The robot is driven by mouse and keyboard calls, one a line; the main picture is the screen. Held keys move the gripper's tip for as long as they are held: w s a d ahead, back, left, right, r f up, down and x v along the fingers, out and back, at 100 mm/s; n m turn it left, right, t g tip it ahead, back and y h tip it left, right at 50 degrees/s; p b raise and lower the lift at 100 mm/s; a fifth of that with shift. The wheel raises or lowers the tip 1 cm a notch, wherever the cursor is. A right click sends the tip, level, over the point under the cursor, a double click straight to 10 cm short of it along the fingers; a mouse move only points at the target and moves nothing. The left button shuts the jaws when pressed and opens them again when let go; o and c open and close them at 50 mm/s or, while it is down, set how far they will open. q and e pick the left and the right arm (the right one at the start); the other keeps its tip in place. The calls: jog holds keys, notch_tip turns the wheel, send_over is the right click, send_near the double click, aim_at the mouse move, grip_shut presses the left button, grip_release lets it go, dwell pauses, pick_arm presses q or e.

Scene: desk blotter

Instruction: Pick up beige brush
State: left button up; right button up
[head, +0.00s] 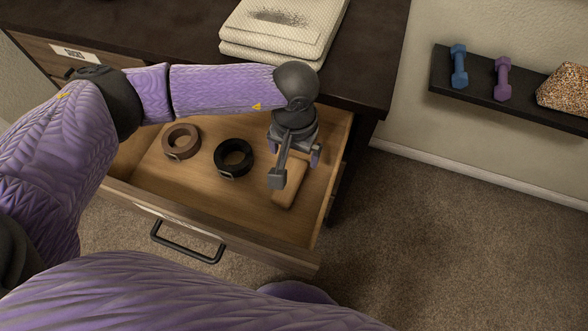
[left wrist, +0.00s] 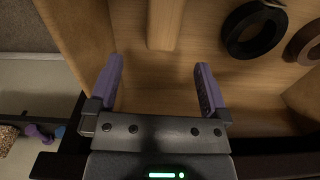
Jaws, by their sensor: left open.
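The beige brush (head: 288,192) lies on the floor of the open drawer, near its right side. Part of it is hidden under my left gripper (head: 294,157) in the head view. In the left wrist view the brush (left wrist: 163,26) shows as a plain beige block at the top, ahead of and roughly between the fingers. My left gripper (left wrist: 158,68) is open, with nothing between its purple fingers. My right gripper is not in view.
A black rolled belt (head: 233,158) and a brown rolled belt (head: 181,142) lie left of the brush. The drawer walls (head: 327,205) stand close on the right. Folded white cloths (head: 270,48) lie on the desktop. A wall shelf (head: 520,105) holds dumbbells.

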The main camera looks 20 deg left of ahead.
aim_at(292, 173)
pick_arm(q)
jog(key=f+b, duration=0.1)
jog(key=f, duration=0.2)
jog(key=f+b, duration=0.2)
jog(key=f, duration=0.1)
jog(key=f+b, duration=0.1)
jog(key=f, duration=0.3)
jog(key=shift+w+a+b, duration=0.1)
jog(key=shift+a+b, duration=0.15)
jog(key=shift+b, duration=0.15)
jog(key=shift+r, duration=0.2)
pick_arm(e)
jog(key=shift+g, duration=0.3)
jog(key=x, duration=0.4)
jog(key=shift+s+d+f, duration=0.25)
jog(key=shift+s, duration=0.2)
pick_arm(q)
jog(key=shift+f, duration=0.25)
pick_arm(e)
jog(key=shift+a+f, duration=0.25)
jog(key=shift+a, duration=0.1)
